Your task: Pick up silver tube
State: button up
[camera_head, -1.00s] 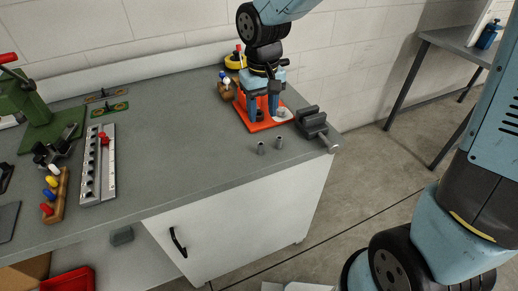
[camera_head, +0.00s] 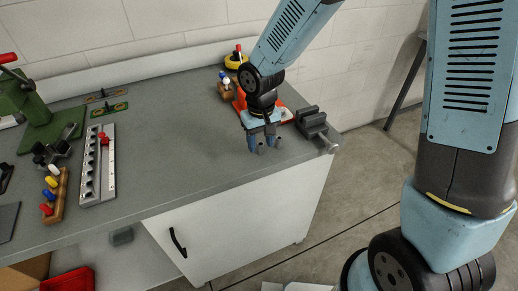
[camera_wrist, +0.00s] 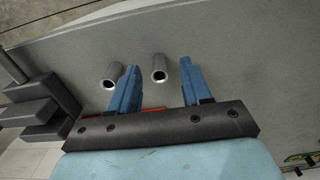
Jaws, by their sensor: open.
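Two short silver tubes stand on the grey bench top. In the wrist view one silver tube (camera_wrist: 159,68) shows between my gripper's fingertips, and the other silver tube (camera_wrist: 112,75) is just outside the left finger. My gripper (camera_wrist: 161,76) is open, with two blue fingers and nothing held. In the head view my gripper (camera_head: 264,142) points down over the tubes, and its fingers largely hide them. I cannot tell exactly how far the fingertips are from the bench.
A dark grey vise (camera_head: 311,122) stands close to the right of my gripper, near the bench edge. A red-orange tray (camera_head: 287,108) lies behind it. A slotted metal rack (camera_head: 98,165) and a wooden holder (camera_head: 56,195) are at left. The bench middle is clear.

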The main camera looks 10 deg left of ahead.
jog(key=shift+f, duration=0.8)
grip_shut()
